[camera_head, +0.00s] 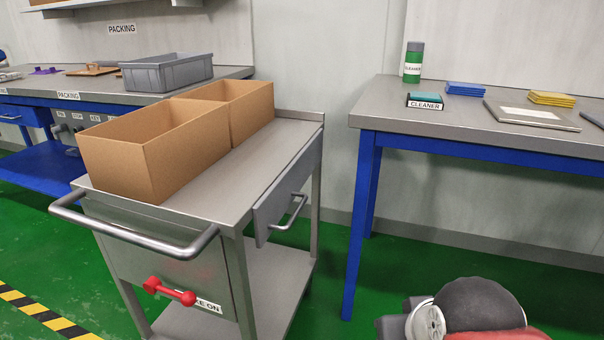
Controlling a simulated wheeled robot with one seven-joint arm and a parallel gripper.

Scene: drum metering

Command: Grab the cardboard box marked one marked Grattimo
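Two open-topped brown cardboard boxes stand end to end on the top of a grey metal cart. The nearer box (150,158) is larger in view and its left end lies close to the cart's push handle. The farther box (236,102) sits behind it, to the right. I can read no Grattimo marking on the sides that show, and their insides are mostly hidden. My gripper's fingers do not show; only what looks like part of my arm is at the bottom right.
The cart (276,152) has a push handle, a drawer and a red lever (169,291) by a partly hidden label. A packing bench with a grey bin (166,73) is behind left. A blue-legged table (440,121) stands right. Green floor shows between.

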